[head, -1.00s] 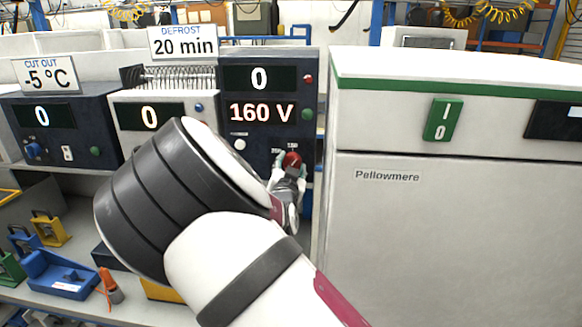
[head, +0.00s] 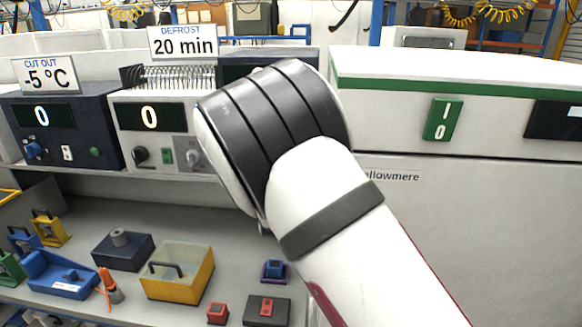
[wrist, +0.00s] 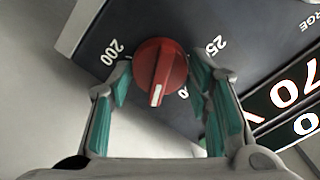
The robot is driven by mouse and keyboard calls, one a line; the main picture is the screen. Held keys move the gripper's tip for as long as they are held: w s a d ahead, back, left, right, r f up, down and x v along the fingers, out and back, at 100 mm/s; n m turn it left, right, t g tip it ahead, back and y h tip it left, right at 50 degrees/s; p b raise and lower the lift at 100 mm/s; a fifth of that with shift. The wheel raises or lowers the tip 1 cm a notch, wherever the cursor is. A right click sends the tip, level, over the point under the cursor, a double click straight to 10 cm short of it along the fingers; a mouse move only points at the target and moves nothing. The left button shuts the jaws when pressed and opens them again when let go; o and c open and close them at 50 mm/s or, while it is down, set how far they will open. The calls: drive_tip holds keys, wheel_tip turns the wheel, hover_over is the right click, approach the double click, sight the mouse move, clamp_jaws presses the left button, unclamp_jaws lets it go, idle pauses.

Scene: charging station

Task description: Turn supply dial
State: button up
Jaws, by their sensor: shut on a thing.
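The supply dial (wrist: 168,55) is a round red knob with a white pointer mark, on a dark panel. It shows in the wrist view, with the mark toward the bottom of the picture, between printed numbers; 200 reads clearly at left, another is partly cut. My gripper (wrist: 161,76) is shut on the knob, one teal-padded finger on each side. In the head view my arm hides the dial, gripper and most of the dark supply unit (head: 265,56).
A white unit (head: 160,150) and a dark blue unit (head: 70,115) stand left on the shelf. A large white cabinet (head: 480,230) with a green switch (head: 442,119) stands right. Below, the bench holds a yellow box (head: 170,287) and a blue tray (head: 65,283).

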drive_tip(key=o, duration=1.2)
drive_tip(key=shift+c, duration=0.2)
drive_tip(key=shift+s, duration=0.1)
drive_tip(key=s, duration=1.1)
drive_tip(key=shift+s+a, duration=0.2)
drive_tip(key=shift+s, duration=0.2)
